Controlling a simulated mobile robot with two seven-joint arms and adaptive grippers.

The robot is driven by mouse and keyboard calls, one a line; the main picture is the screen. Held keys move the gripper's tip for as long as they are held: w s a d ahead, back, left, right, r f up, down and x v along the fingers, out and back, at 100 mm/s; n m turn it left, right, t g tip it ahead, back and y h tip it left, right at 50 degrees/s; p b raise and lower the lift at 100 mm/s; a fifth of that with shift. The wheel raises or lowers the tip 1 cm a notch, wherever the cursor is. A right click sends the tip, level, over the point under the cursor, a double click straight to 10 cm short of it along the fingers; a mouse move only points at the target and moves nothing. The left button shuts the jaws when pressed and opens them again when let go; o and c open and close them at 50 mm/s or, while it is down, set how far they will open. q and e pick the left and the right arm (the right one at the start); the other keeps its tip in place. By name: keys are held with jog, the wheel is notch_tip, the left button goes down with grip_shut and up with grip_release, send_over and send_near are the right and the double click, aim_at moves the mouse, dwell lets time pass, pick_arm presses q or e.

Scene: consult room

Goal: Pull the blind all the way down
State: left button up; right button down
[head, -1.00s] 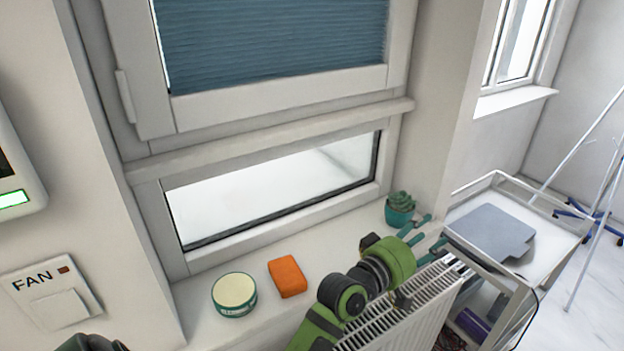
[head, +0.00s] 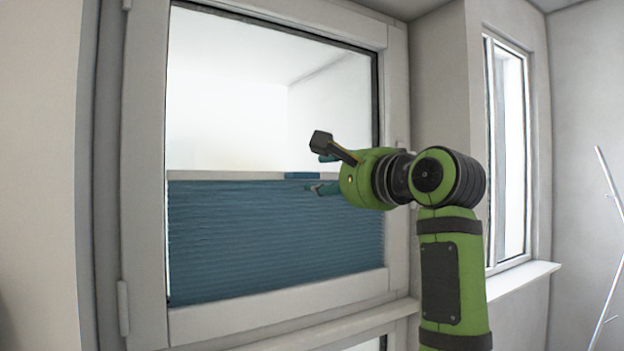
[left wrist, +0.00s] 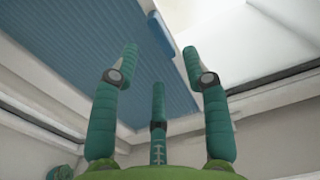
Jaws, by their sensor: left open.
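The blue pleated blind (head: 270,235) covers the lower part of the window pane, with bare glass above it. A pale rail (head: 230,176) runs along its top edge, with a blue tab (head: 302,175) on it. The blind also fills the upper left of the left wrist view (left wrist: 90,60), and the tab (left wrist: 190,68) shows there. My left gripper (head: 318,173) is open at the tab's right side, its teal fingers pointing left. In the left wrist view its spread fingers (left wrist: 160,66) hold nothing; contact with the tab cannot be told.
The window frame (head: 148,190) surrounds the blind, with wall on both sides. A second window (head: 508,150) with a sill (head: 520,279) is at the right. A thin pale pole (head: 610,190) stands at the far right.

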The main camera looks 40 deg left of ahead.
aim_at(308, 178)
pick_arm(q)
jog(key=p+x, duration=0.3)
jog(key=x, duration=0.4)
jog(key=shift+a, duration=0.1)
jog(key=shift+f, duration=0.1)
jog(key=shift+w, duration=0.1)
grip_shut()
